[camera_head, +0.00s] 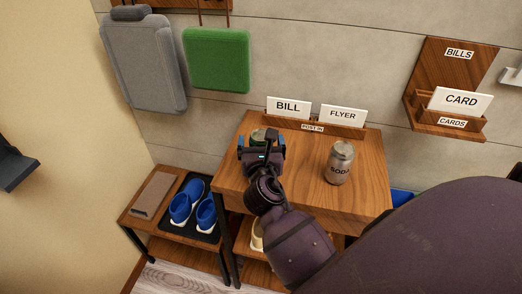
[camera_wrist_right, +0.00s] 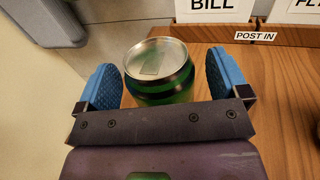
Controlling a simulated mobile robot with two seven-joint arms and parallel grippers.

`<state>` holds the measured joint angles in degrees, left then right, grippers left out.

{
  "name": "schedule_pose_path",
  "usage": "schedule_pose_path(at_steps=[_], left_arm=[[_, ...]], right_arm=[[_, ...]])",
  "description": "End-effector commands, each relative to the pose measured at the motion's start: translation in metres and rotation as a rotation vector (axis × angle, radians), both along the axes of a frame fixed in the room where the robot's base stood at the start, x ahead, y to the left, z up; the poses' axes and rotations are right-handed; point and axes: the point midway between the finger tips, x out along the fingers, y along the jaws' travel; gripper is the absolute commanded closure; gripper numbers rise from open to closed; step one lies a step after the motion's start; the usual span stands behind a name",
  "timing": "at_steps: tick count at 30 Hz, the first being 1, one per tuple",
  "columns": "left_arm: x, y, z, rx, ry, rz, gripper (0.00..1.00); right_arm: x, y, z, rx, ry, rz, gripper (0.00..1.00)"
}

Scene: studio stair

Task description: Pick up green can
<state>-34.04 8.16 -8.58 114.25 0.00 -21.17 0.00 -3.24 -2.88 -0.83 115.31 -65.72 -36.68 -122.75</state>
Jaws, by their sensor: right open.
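The green can (camera_head: 258,134) stands upright at the back left of the wooden table (camera_head: 300,185), partly hidden behind my right gripper (camera_head: 262,147). In the right wrist view the can (camera_wrist_right: 160,72) shows its silver lid and dark green side. My right gripper (camera_wrist_right: 163,78) is open, with one blue finger pad on each side of the can. A gap shows between the can and each pad, so it is not gripped. The gripper's crossbar hides the can's lower part. My left gripper is not in view.
A silver soda can (camera_head: 340,163) stands to the right on the table. A letter holder (camera_head: 315,127) with BILL and FLYER cards lines the table's back. A lower bench (camera_head: 150,195) with blue shoes (camera_head: 190,203) is at left. Bags hang on the wall above.

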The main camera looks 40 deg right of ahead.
Motion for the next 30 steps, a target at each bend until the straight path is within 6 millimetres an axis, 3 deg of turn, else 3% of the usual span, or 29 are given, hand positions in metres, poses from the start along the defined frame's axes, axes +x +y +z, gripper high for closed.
schedule_pose_path(at_steps=[5, 15, 23, 30], left_arm=[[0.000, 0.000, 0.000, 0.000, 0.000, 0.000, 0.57], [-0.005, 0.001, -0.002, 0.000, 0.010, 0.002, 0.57], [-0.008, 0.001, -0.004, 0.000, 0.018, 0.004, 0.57], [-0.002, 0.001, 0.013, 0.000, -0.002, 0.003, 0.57]], right_arm=[[0.000, 0.000, 0.000, 0.000, 0.000, 0.000, 0.07], [0.000, 0.000, 0.000, 0.000, 0.000, 0.000, 0.59], [0.000, 0.000, 0.002, -0.001, -0.001, 0.000, 0.59], [0.000, 0.000, 0.032, -0.002, -0.008, 0.001, 0.59]])
